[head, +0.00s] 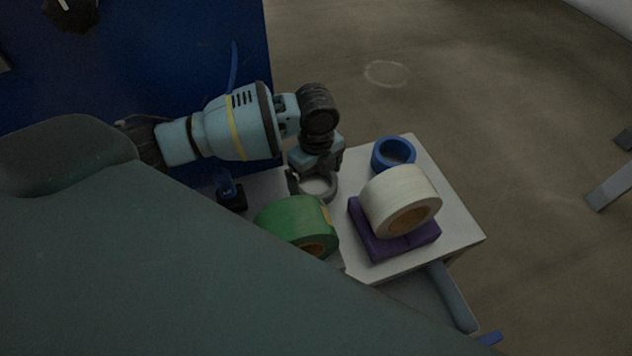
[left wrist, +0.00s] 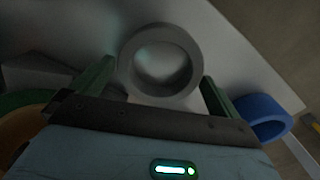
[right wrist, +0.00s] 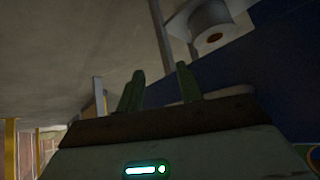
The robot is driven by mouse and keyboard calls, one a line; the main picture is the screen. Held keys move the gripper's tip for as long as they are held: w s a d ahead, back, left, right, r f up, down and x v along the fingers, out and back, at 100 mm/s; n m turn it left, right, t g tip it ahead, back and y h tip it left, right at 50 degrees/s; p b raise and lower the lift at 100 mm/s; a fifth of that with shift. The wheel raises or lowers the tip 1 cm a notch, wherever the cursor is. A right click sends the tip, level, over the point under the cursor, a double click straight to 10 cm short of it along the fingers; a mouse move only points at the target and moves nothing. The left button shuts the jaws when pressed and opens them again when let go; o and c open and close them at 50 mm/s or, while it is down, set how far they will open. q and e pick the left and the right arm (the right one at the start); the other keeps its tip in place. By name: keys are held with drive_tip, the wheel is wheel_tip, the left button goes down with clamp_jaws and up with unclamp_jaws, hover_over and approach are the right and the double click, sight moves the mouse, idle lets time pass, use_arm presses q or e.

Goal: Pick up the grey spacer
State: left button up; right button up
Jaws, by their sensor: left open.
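The grey spacer (head: 326,197) is a thick ring on the white tabletop, partly hidden by my left gripper (head: 312,178) in the head view. In the left wrist view the spacer (left wrist: 188,79) lies ahead, between the lines of the two fingers. My left gripper (left wrist: 158,78) is open, with one finger on either side of the ring's near part and nothing held. Whether the fingers touch it cannot be told. My right gripper (right wrist: 160,78) shows only in the right wrist view, with its fingers apart and nothing between them.
A green roll (head: 290,217) stands close to the spacer. A cream roll (head: 392,190) sits on a purple pad (head: 375,246), right of the spacer. A blue ring (head: 381,160) is near the back edge. A small dark item (head: 231,196) lies at left.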

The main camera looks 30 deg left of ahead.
use_arm(q)
drive_tip(key=shift+f, duration=0.75)
drive_tip(key=c, duration=0.8)
drive_tip(key=shift+c, duration=0.2)
wheel_tip(320, 180, up, 10)
drive_tip(key=shift+p, duration=0.4)
